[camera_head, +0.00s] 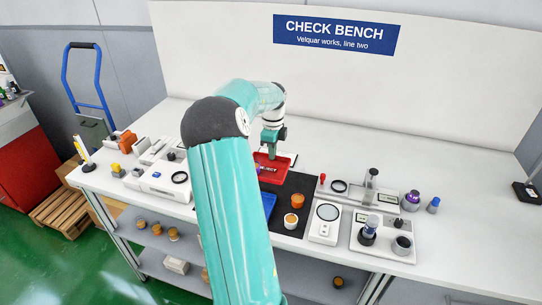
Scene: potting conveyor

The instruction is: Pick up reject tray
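A red tray (283,170), which looks like the reject tray, lies on the white bench at the edge of a dark mat. A few small items lie in it. My gripper (272,156) points down at the tray's back side, at or just above its rim. The fingers are too small to tell whether they touch the tray or are open or shut. My teal arm hides the tray's left part.
A blue tray (269,203) lies in front of the red one, partly behind my arm. Orange (298,201) and white-rimmed (290,221) pots stand on the dark mat (293,184). Instruments (387,236) stand to the right. The bench's back right is clear.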

